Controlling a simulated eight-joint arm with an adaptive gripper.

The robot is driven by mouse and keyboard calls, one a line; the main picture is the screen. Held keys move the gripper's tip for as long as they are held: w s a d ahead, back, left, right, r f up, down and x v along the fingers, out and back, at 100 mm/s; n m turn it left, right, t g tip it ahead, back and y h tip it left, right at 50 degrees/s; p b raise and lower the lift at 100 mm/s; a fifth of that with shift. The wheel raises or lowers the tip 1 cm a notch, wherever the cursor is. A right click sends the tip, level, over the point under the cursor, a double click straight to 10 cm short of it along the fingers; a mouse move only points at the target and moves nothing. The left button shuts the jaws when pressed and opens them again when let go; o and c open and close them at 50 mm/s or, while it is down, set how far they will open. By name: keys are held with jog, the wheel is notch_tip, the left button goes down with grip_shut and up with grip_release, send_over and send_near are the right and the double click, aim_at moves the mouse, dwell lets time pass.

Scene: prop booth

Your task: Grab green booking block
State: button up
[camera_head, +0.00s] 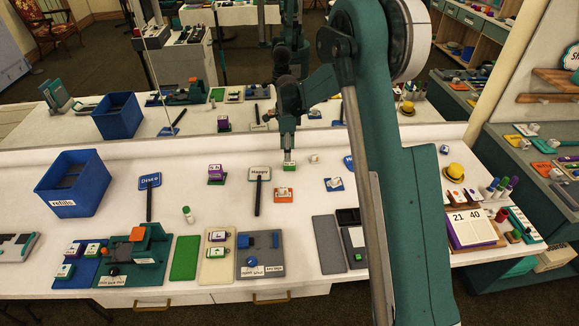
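My gripper (288,154) points down over the far middle of the white counter, and its fingers are too small to read. A small white-and-green block (289,167) is directly under the fingertips; I cannot tell whether they touch it. Labels are too small to read, so I cannot tell which is the booking block. My arm hides part of the counter on the right.
A blue bin (74,184) stands at the left. Paddle signs (258,174) (150,181) lie mid-counter. An orange piece (284,195) lies just in front of my gripper. A mirror behind the counter repeats these things. A number board (470,227) stands at right.

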aim_at(289, 165)
jog(key=shift+f, duration=0.95)
jog(key=shift+s+f+b, duration=0.2)
jog(key=shift+f+b, duration=0.35)
jog(key=shift+f, duration=2.05)
jog(key=c, duration=1)
